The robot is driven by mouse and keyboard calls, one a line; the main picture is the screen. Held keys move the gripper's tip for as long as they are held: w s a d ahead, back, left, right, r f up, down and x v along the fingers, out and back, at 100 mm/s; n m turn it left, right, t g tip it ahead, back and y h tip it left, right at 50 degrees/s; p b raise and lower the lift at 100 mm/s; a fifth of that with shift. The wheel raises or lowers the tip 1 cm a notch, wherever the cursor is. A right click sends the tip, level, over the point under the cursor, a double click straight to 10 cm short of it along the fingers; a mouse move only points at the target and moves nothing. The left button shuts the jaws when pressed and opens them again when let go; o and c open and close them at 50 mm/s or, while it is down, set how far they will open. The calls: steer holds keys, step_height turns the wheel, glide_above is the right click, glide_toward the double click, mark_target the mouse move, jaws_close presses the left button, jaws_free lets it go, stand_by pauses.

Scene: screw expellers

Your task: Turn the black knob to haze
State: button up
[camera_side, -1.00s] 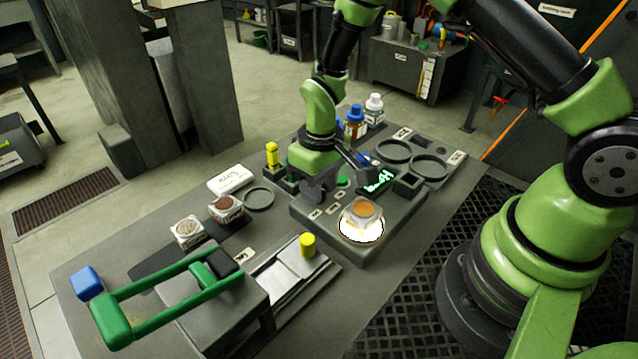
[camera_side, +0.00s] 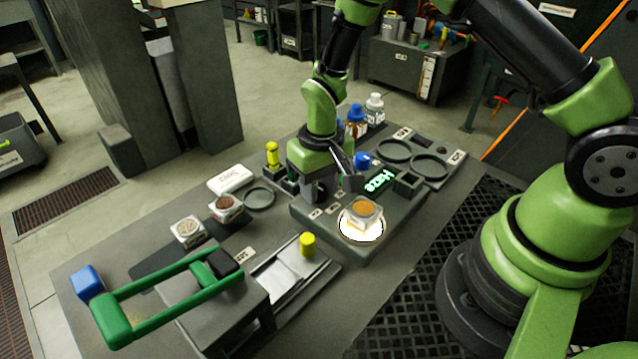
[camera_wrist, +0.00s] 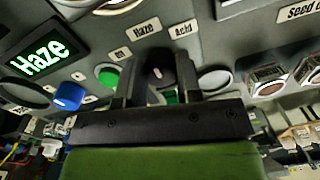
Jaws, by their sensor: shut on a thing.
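My gripper (camera_wrist: 156,80) is shut on the black knob (camera_wrist: 158,72), with one finger on each side of it. The knob has a small white mark and sits below the "Haze" label (camera_wrist: 147,27); the "Acid" label (camera_wrist: 182,30) is to the right. The lit display (camera_wrist: 40,58) reads "Haze" in green letters. In the side view the display (camera_side: 381,181) also shows green text, and my gripper (camera_side: 322,192) is down at the panel, hiding the knob.
A blue knob (camera_wrist: 69,96) and a green button (camera_wrist: 109,75) are close to the left finger. In the side view, a jar of orange material (camera_side: 363,211) stands on a lit disc at the panel's front. Bottles (camera_side: 374,108) stand behind my gripper.

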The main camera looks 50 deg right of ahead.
steer(key=o, duration=0.9)
steer(key=shift+o, duration=0.2)
steer(key=shift+r, duration=0.1)
step_height(320, 180, up, 10)
steer(key=shift+d, duration=0.25)
step_height(320, 180, up, 12)
steer(key=m+t, duration=0.1)
steer(key=t, duration=0.2)
glide_above(321, 187)
steer(key=s, duration=0.6)
steer(key=s+r+t+y, duration=0.1)
steer(key=s+r+t, duration=0.3)
steer(key=s, duration=0.7)
steer(key=shift+d+r+m, duration=0.4)
steer(key=shift+d+r, duration=0.05)
steer(key=shift+r, duration=0.05)
